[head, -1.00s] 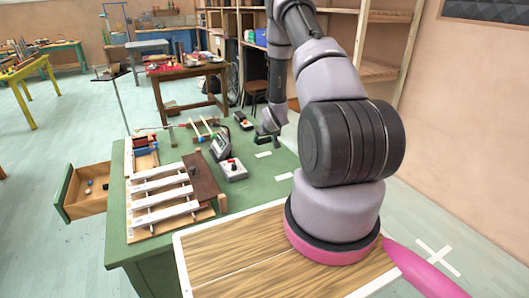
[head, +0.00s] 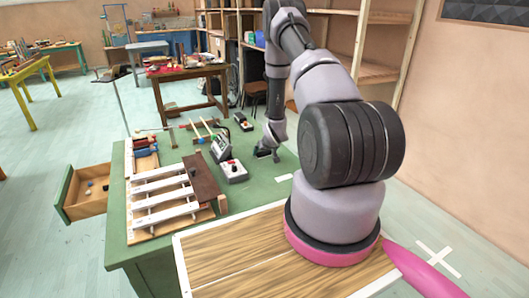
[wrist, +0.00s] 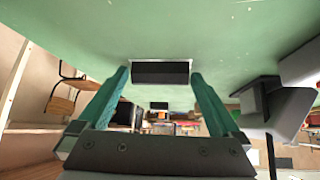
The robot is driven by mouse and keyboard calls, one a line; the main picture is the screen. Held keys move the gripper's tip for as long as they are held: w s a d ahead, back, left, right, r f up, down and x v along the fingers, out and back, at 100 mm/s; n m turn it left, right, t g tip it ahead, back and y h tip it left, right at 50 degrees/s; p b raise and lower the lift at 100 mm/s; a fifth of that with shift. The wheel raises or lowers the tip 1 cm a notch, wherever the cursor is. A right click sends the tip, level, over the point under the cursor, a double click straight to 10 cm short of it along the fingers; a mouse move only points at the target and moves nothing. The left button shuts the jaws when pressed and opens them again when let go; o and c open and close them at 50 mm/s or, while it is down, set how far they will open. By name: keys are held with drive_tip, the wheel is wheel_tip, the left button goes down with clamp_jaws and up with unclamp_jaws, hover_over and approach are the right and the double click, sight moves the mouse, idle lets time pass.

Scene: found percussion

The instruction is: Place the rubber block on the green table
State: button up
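The rubber block (wrist: 160,73) is a dark, flat-sided block between my fingertips in the wrist view. It is at the surface of the green table (wrist: 225,35), with white marking showing at its edges. I cannot tell for sure whether it rests fully on the table. In the head view my gripper (head: 265,153) is low over the right part of the green table (head: 257,185), and the block is too small there to make out.
A grey device (head: 221,148) and a control box with a red knob (head: 233,171) stand left of my gripper. A white-barred wooden instrument (head: 163,196) lies further left. A drawer (head: 87,191) is open at the table's left. Bare table lies in front of my gripper.

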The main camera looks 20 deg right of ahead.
drive_tip(key=shift+s+r, duration=0.1)
drive_tip(key=shift+r, duration=0.2)
drive_tip(key=v, duration=1.2)
drive_tip(key=s+a+r+m, duration=0.1)
drive_tip(key=s+a+r, duration=0.15)
drive_tip(key=r, duration=1.15)
drive_tip(key=s+a+r+m, duration=0.15)
drive_tip(key=a+r, duration=0.25)
drive_tip(key=r, duration=0.9)
drive_tip(key=s+a+r+y, duration=0.1)
drive_tip(key=s+a+r, duration=0.2)
drive_tip(key=s+r, duration=0.2)
drive_tip(key=s+a+r+y, duration=0.1)
drive_tip(key=s+a+r, duration=0.3)
drive_tip(key=s, duration=0.7)
drive_tip(key=s+a+r+g+y, duration=0.1)
drive_tip(key=s+a+r, duration=0.2)
drive_tip(key=s+r, duration=0.5)
drive_tip(key=shift+s+a, duration=0.35)
drive_tip(key=shift+s, duration=0.15)
